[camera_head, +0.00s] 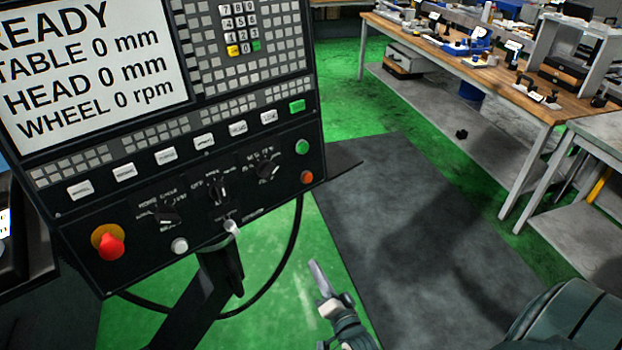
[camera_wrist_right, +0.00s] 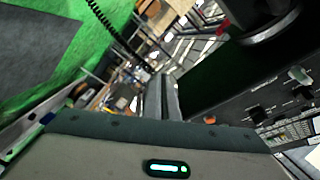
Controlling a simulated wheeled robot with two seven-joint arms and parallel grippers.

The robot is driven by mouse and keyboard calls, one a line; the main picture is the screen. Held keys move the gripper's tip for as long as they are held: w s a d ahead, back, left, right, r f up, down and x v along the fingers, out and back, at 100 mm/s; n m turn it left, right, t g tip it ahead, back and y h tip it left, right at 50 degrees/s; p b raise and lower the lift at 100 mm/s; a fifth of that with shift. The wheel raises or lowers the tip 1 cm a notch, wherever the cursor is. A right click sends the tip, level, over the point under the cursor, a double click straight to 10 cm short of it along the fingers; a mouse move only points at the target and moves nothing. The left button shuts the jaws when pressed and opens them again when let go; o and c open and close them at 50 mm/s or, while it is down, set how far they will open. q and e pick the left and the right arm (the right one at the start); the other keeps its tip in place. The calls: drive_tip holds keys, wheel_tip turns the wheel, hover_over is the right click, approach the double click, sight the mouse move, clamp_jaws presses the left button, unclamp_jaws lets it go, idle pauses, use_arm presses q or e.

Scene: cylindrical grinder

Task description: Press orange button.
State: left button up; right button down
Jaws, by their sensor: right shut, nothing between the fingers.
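The small round orange button (camera_head: 306,177) is at the lower right corner of the dark control panel (camera_head: 290,200), just below a green button (camera_head: 302,146). My right gripper (camera_head: 315,268) is shut and empty, below the orange button in the head view, with a clear gap between them in the picture. Its fingers point up toward the panel. My left gripper is not in view.
A black cable loops under the panel. A wooden workbench (camera_head: 500,75) with tools stands at the back right. A grey mat (camera_head: 400,220) covers open floor.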

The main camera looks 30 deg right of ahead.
drive_tip(key=d+r+m+t+h+p, duration=0.1)
drive_tip(key=d+r+m+t+h, duration=0.15)
drive_tip(key=r, duration=1.15)
drive_tip(key=m+t+h, duration=0.2)
drive_tip(key=m+t, duration=0.1)
drive_tip(key=m, duration=0.1)
approach(307, 178)
drive_tip(key=s+d+r, duration=0.4)
drive_tip(key=s+r, duration=0.1)
drive_tip(key=r, duration=0.1)
drive_tip(key=shift+s+r+n+g+y+p, duration=0.2)
drive_tip(key=shift+n+g+y+p, duration=0.05)
drive_tip(key=shift+p, duration=0.1)
drive_tip(key=shift+w, duration=0.15)
drive_tip(key=w+a+f+b, duration=0.1)
drive_tip(key=w+b, duration=0.2)
drive_tip(key=w, duration=0.5)
drive_tip(key=shift+f, duration=0.3)
drive_tip(key=shift+w+a+f+b, duration=0.1)
drive_tip(key=shift+w+b, duration=0.1)
drive_tip(key=shift+w, duration=0.25)
drive_tip(key=shift+w+a+f+b, duration=0.1)
drive_tip(key=shift+w+b, duration=0.1)
drive_tip(key=shift+w, duration=0.3)
idle(0.8)
drive_tip(key=shift+s+r, duration=0.1)
idle(0.3)
drive_tip(key=shift+s+d+r+p, duration=0.1)
drive_tip(key=shift+s+p, duration=0.25)
drive_tip(key=shift+s, duration=0.35)
